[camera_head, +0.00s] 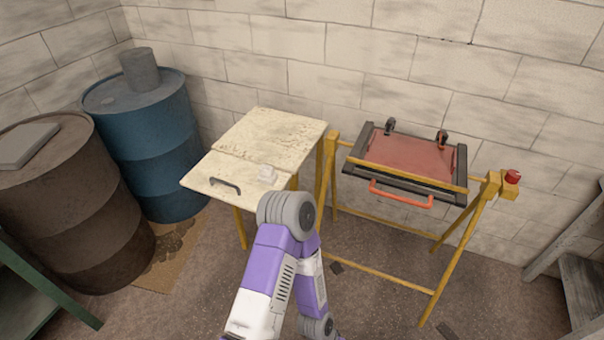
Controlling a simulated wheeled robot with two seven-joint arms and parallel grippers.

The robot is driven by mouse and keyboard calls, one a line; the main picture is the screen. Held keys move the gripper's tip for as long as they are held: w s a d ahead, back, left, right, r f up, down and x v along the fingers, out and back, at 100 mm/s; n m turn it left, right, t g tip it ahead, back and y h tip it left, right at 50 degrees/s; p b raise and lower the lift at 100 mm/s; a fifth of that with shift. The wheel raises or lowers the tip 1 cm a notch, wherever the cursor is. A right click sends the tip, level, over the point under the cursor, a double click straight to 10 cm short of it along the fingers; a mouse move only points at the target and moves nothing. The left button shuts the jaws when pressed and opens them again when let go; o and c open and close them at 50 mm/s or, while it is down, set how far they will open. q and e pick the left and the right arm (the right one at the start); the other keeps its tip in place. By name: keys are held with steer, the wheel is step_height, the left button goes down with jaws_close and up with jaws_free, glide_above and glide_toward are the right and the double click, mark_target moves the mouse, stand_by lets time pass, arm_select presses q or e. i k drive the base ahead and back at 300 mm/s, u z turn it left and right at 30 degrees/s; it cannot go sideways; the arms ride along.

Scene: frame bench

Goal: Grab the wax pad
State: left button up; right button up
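A small whitish block (267,173), possibly the wax pad, lies near the front right of the cream worn tabletop (262,130). It is too small to be sure what it is. A dark curved handle (225,186) is at the front left of the same top. A purple and white arm of mine rises from the bottom middle, its grey joint just in front of the table's front right corner.
A yellow stand (384,281) right of the table holds a reddish panel (408,157) with an orange handle (400,194) and red knob (512,176). A blue barrel (160,150) and a brown barrel (75,205) bearing a grey slab (26,144) stand left.

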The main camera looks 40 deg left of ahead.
mark_target(267, 176)
steer(key=z, duration=2.5)
steer(key=k, duration=2.75)
steer(key=u, duration=2.8)
